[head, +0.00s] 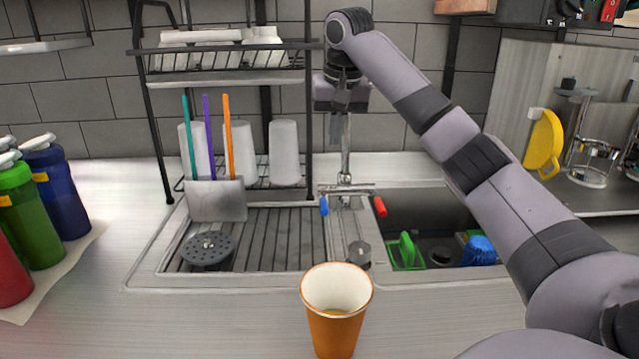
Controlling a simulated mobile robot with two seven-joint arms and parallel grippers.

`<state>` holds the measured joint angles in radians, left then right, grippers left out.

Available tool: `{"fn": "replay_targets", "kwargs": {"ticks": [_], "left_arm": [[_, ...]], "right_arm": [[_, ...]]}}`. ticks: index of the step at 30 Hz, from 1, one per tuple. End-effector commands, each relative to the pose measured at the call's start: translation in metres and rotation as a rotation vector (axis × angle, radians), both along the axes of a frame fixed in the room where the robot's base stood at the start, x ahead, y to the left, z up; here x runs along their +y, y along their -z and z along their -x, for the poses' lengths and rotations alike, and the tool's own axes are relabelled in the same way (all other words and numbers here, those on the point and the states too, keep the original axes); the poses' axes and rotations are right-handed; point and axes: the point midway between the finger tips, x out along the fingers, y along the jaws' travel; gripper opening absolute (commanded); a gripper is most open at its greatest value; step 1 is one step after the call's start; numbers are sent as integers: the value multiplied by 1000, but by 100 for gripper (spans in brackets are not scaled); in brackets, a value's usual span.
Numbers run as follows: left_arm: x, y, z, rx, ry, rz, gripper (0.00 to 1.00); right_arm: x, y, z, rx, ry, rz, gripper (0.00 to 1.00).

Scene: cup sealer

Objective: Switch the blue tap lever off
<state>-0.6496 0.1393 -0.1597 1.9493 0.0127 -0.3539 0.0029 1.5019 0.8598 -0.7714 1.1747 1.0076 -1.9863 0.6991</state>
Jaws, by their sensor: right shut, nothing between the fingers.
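The tap (345,178) stands at the back of the sink, with a blue lever (323,206) on its left and a red lever (380,206) on its right. Both levers point toward the front. My right gripper (338,128) points down at the upper part of the tap's upright pipe, well above the blue lever and apart from it. It is shut and empty. It hides the top of the tap. My left gripper is not in view.
An orange cup (336,325) stands on the counter in front of the sink. A dish rack (225,50) with cups and straws stands left of the tap. Several bottles (55,190) stand at the far left. The sink basin (440,218) holds a green holder (406,251) and a blue item (479,250).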

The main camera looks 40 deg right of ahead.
Motion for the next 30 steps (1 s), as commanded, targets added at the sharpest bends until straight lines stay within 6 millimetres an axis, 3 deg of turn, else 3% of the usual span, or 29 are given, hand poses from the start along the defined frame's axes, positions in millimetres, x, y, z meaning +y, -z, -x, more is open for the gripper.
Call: {"fn": "replay_targets", "kwargs": {"ticks": [6,14,20,30], "left_arm": [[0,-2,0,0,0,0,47],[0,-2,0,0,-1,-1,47],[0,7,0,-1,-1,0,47],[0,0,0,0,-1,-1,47]], "right_arm": [[0,-3,3,14,66,-28,0],[-1,18,-2,15,63,-29,0],[-4,50,-9,15,63,-29,0],[-7,111,-20,16,62,-25,0]]}}
